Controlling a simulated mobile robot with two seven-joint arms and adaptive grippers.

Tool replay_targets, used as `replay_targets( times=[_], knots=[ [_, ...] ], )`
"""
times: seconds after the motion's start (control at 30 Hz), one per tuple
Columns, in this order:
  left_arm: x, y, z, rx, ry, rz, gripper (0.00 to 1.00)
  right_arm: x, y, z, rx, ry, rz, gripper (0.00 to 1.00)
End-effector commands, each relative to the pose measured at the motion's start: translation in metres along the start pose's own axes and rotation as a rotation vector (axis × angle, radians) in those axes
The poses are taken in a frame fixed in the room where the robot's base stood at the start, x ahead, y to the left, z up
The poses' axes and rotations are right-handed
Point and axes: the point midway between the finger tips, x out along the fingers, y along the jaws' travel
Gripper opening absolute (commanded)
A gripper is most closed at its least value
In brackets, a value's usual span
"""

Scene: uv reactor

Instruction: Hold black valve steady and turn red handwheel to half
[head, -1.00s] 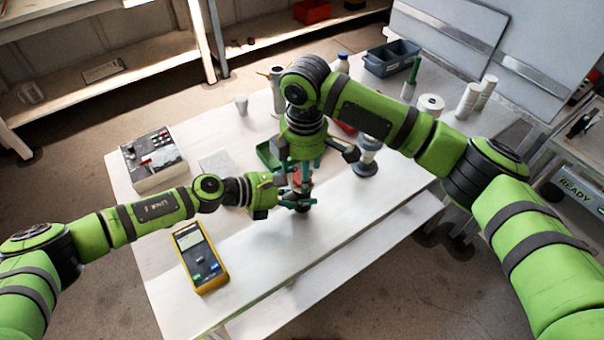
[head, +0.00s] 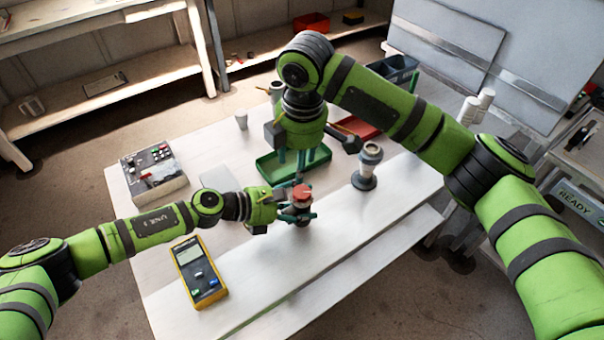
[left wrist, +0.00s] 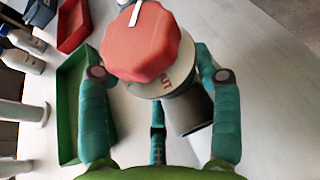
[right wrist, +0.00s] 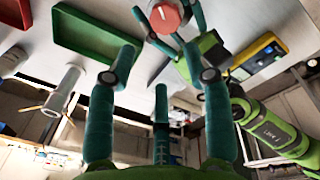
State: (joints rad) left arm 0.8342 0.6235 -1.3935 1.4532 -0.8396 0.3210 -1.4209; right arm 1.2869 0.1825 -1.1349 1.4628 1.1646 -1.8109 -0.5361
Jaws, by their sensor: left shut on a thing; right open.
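The black valve (left wrist: 188,110) stands upright on the table with a pale lettered disc (left wrist: 176,80) and the red handwheel (left wrist: 150,42) on top. The handwheel carries a white pointer mark, towards the top of the left wrist view; most of the disc's lettering is hidden under it. My left gripper (head: 299,210) is shut on the black valve from the side, one finger on each side, below the handwheel. My right gripper (head: 301,170) is open and empty, pointing down behind the valve, apart from it. The handwheel (right wrist: 165,15) shows beyond its fingertips in the right wrist view.
A green tray (head: 265,168) lies behind the valve, under my right gripper. A yellow meter (head: 199,272) and a control box (head: 153,171) lie to the left. The table's front right is clear.

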Motion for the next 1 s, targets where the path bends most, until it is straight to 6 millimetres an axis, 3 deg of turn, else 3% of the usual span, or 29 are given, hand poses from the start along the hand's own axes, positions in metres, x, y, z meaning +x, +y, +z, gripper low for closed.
replay_targets(
  times=[0.03,0.13,0.27,0.4,0.53,0.67,0.8,0.9,1.0],
  knots=[
    [0.001,-0.005,-0.008,-0.004,0.012,-0.009,0.20,-0.001,0.013,-0.005,0.011,0.021,0.060,0.51],
    [0.001,-0.005,-0.008,-0.004,0.012,-0.010,0.20,-0.009,0.052,-0.018,0.033,0.085,0.243,0.51],
    [0.001,-0.005,-0.008,-0.004,0.012,-0.010,0.20,-0.040,0.113,-0.038,0.026,0.191,0.552,0.51],
    [0.001,-0.005,-0.008,-0.004,0.012,-0.010,0.20,-0.095,0.163,-0.062,-0.047,0.304,0.887,0.51],
    [0.001,-0.005,-0.008,-0.004,0.012,-0.010,0.20,-0.155,0.186,-0.087,-0.179,0.401,1.180,0.51],
    [0.001,-0.005,-0.008,-0.004,0.012,-0.010,0.20,-0.213,0.184,-0.116,-0.373,0.488,1.439,0.51],
    [0.001,-0.005,-0.008,-0.004,0.012,-0.010,0.20,-0.261,0.155,-0.151,-0.653,0.564,1.667,0.51],
    [0.001,-0.005,-0.008,-0.004,0.012,-0.010,0.20,-0.279,0.123,-0.175,-0.894,0.606,1.784,0.51],
    [0.001,-0.005,-0.008,-0.004,0.012,-0.010,0.20,-0.281,0.086,-0.196,-1.164,0.633,1.854,0.51]
  ],
)
